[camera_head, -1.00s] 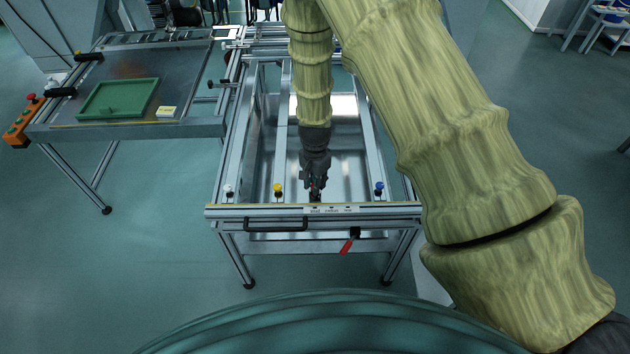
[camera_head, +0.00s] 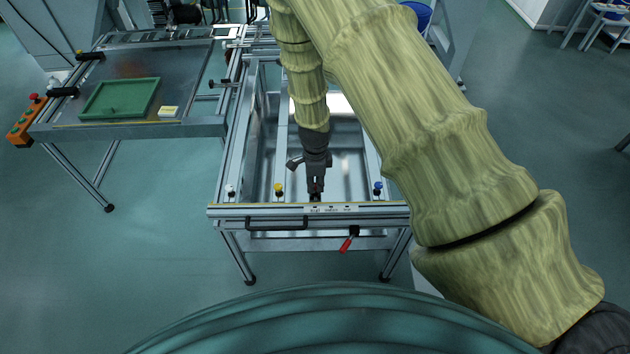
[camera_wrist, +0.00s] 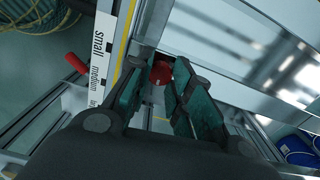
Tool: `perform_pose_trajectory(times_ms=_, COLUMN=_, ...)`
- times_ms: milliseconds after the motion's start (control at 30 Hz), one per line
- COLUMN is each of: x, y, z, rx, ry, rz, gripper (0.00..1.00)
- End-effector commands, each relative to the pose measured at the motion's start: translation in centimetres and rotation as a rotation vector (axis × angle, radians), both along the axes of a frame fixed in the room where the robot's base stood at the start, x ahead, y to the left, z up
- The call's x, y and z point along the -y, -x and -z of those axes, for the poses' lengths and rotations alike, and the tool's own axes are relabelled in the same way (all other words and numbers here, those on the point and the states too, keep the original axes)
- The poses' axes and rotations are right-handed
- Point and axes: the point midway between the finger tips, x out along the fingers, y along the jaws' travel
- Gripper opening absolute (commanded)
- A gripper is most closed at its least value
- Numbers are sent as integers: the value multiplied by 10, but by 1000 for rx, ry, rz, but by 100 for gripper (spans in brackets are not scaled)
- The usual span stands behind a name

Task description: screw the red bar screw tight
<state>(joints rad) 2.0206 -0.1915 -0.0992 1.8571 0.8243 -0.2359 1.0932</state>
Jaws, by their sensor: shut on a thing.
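The red bar screw (camera_wrist: 161,71) shows as a round red head between my fingertips in the wrist view. My gripper (camera_wrist: 158,84) is shut on it, one dark green finger on each side. In the head view my gripper (camera_head: 316,196) points down at the front rail (camera_head: 240,210) of the panel fixture, between the yellow and blue screws. The red screw is hidden behind my gripper there. How deep the screw sits cannot be told.
A white screw (camera_head: 231,190), a yellow screw (camera_head: 278,189) and a blue screw (camera_head: 378,188) stand along the front rail. A red-handled lever (camera_head: 347,243) hangs below it. A green tray (camera_head: 120,98) lies on the table at left.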

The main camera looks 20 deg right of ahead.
Motion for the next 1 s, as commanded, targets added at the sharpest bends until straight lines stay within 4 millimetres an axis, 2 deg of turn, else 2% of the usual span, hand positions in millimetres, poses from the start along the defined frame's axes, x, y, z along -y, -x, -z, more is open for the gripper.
perform_pose_trajectory(times_ms=600, x=0, y=-2, z=-1, rx=3, ry=1, rz=43, gripper=0)
perform_pose_trajectory(times_ms=633, x=0, y=-2, z=-1, rx=3, ry=1, rz=43, gripper=25)
perform_pose_trajectory(times_ms=733, x=0, y=-1, z=-1, rx=3, ry=1, rz=43, gripper=43)
perform_pose_trajectory(times_ms=1000, x=0, y=-1, z=0, rx=1, ry=0, rz=42, gripper=45)
